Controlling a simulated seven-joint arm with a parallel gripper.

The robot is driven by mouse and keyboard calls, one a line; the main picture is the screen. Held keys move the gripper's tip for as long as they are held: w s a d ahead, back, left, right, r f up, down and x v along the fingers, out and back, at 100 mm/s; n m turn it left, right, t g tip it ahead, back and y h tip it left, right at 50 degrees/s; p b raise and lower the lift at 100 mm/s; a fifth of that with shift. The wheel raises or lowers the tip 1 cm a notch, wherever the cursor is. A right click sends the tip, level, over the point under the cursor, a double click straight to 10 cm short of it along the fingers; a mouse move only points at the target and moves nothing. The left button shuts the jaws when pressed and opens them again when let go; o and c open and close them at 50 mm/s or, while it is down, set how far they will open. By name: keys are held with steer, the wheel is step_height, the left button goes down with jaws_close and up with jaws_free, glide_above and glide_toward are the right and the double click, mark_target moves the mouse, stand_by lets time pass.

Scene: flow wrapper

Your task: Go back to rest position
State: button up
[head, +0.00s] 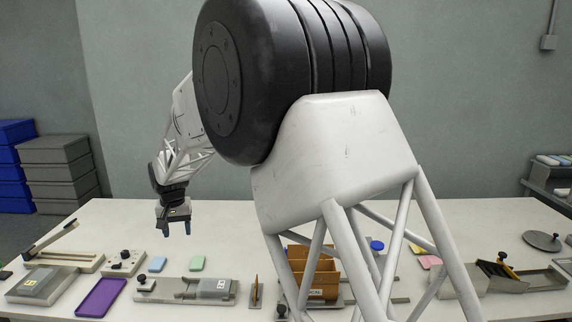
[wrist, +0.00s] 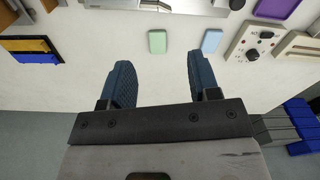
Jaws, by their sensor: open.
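My gripper (head: 175,230) hangs above the back part of the white table (head: 120,215), left of the middle in the head view. In the wrist view my gripper (wrist: 158,85) shows two blue fingers, wide apart with nothing between them. A green block (head: 197,263) and a light blue block (head: 157,264) lie on the table below and in front of it. The same green block (wrist: 158,41) and light blue block (wrist: 211,41) show just beyond the fingertips in the wrist view, apart from them.
A purple tray (head: 101,298), a control box with knobs (head: 124,263) and a metal fixture (head: 185,290) stand along the table's front left. A brown box (head: 318,270) stands near the middle, partly hidden by my arm. Blue crates (head: 14,165) are stacked left. The table's back strip is clear.

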steer(key=s+d+r+m, duration=0.1)
steer(key=s+d+r, duration=0.35)
steer(key=d, duration=0.65)
steer(key=s+d+r+t, duration=0.1)
steer(key=s+d+r, duration=0.4)
steer(key=d, duration=0.6)
steer(key=s+d+r+m, duration=0.1)
steer(key=s+d+r, duration=0.2)
steer(key=s+d, duration=0.55)
steer(key=s+d+f, duration=0.2)
steer(key=s+d, duration=0.8)
steer(key=s, duration=0.2)
steer(key=s+d+f+m+t, duration=0.1)
steer(key=s+d+f, duration=0.1)
steer(key=s+d, duration=0.8)
steer(key=shift+s+d, duration=0.35)
steer(key=shift+s, duration=0.8)
